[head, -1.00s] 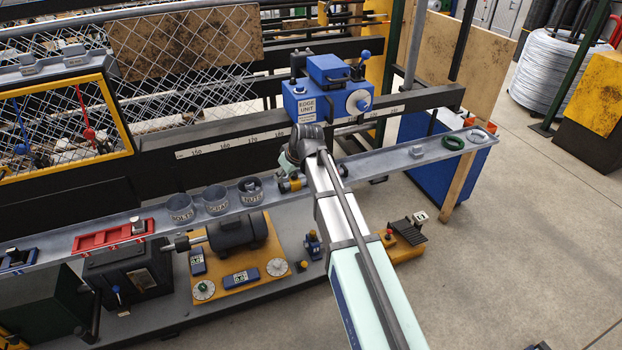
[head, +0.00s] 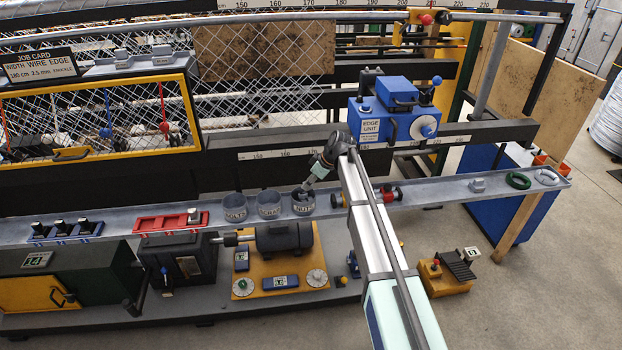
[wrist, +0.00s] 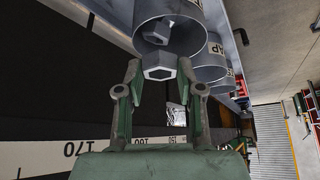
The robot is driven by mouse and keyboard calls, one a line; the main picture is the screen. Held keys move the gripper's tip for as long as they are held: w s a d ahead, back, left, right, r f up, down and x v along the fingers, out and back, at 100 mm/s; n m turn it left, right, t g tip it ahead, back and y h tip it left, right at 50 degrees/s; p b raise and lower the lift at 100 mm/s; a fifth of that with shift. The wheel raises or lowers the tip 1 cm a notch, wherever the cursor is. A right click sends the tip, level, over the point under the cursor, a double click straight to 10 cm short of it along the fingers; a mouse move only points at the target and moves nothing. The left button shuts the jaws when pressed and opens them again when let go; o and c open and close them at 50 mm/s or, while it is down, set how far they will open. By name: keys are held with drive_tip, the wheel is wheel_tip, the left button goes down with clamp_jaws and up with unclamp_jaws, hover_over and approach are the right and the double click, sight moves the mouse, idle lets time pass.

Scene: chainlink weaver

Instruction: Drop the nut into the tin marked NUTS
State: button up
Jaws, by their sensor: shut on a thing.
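The tin marked NUTS (head: 303,211) stands on the grey shelf, the rightmost of three tins in the head view. Its open mouth faces me in the wrist view (wrist: 196,52), with a grey nut visible inside (wrist: 153,33). My gripper (head: 307,187) is just above this tin, tilted down towards it. In the wrist view my gripper (wrist: 157,80) is shut on another grey hex nut (wrist: 158,72), a finger on each side. The held nut overlaps the tin's mouth in that view; I cannot tell whether it is inside the rim.
The SCRAP tin (head: 269,205) and the BOLTS tin (head: 234,208) stand close to the left. A red tray (head: 160,222) lies further left on the shelf (head: 350,207). The blue edge unit (head: 398,115) stands behind, to the right. Small parts lie on the shelf to the right.

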drive_tip(key=shift+f, duration=1.4)
drive_tip(key=o, duration=1.2)
drive_tip(key=shift+o, duration=0.2)
drive_tip(key=v, duration=1.2)
drive_tip(key=shift+s, duration=0.1)
